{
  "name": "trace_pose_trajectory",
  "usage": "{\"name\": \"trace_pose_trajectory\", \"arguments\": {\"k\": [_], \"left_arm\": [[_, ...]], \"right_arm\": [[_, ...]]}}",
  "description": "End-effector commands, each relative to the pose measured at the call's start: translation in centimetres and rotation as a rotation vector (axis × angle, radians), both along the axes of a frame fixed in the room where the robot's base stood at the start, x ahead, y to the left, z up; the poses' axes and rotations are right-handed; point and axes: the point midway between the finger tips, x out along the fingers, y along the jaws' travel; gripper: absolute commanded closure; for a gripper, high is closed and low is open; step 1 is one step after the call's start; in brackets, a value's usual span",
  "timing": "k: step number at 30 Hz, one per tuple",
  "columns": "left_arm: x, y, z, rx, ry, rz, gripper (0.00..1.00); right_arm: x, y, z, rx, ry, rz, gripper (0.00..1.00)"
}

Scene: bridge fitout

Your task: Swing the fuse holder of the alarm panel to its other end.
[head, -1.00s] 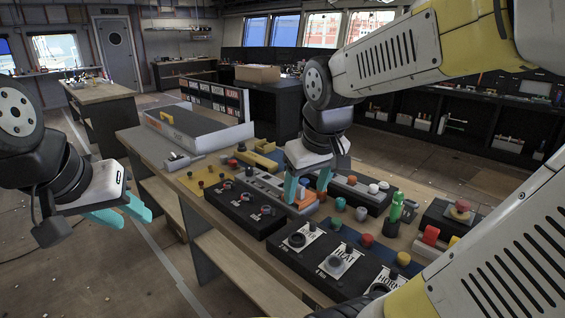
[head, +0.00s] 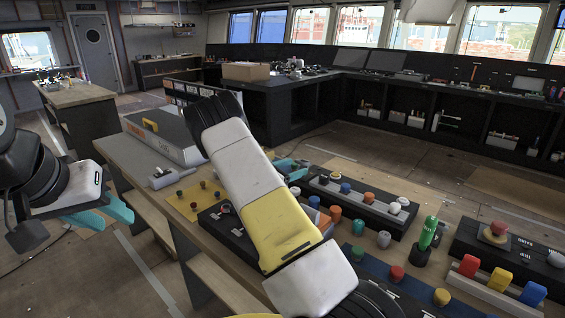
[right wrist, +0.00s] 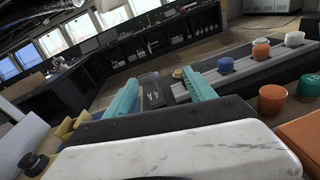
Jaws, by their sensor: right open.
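I cannot clearly make out the fuse holder. A dark block (right wrist: 153,92) with faint pale marks shows between the right fingertips in the right wrist view; I cannot tell whether it is the holder. A black panel with pale label tiles (head: 180,92) stands behind the grey case, partly hidden by my right arm; its lettering is unreadable now. My right gripper (head: 290,168) is open above the bench, by a grey strip with several coloured knobs (head: 365,198); its spread teal fingers (right wrist: 157,90) show in the right wrist view. My left gripper (head: 105,212) is open and empty, left of the bench.
A grey case (head: 160,135) lies at the bench's far end. An orange block (head: 318,218), a green upright handle (head: 429,233), a red mushroom button (head: 498,228) and coloured blocks (head: 500,280) crowd the bench. My right arm hides much of its middle. Open floor surrounds it.

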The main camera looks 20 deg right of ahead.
Motion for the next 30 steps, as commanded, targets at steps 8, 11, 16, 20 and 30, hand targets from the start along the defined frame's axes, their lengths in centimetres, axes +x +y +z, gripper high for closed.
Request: {"name": "trace_pose_trajectory", "arguments": {"k": [8, 11, 16, 20, 30], "left_arm": [[0.0, 0.0, 0.0, 0.000, 0.000, 0.000, 0.64], [0.0, 0.0, 0.0, 0.000, 0.000, 0.000, 0.64], [0.0, 0.0, 0.0, 0.000, 0.000, 0.000, 0.64], [0.0, 0.0, 0.0, 0.000, 0.000, 0.000, 0.64], [0.0, 0.0, 0.0, 0.000, 0.000, 0.000, 0.64]], "right_arm": [[3.1, 1.2, -1.8, -0.138, 0.066, 0.113, 0.37], [3.7, 0.0, -1.8, -0.139, 0.065, 0.111, 0.37], [5.1, -2.4, -1.8, -0.136, 0.064, 0.111, 0.37], [6.0, -3.9, -1.8, -0.135, 0.067, 0.112, 0.37], [6.6, -4.9, -1.8, -0.135, 0.066, 0.112, 0.37]]}}
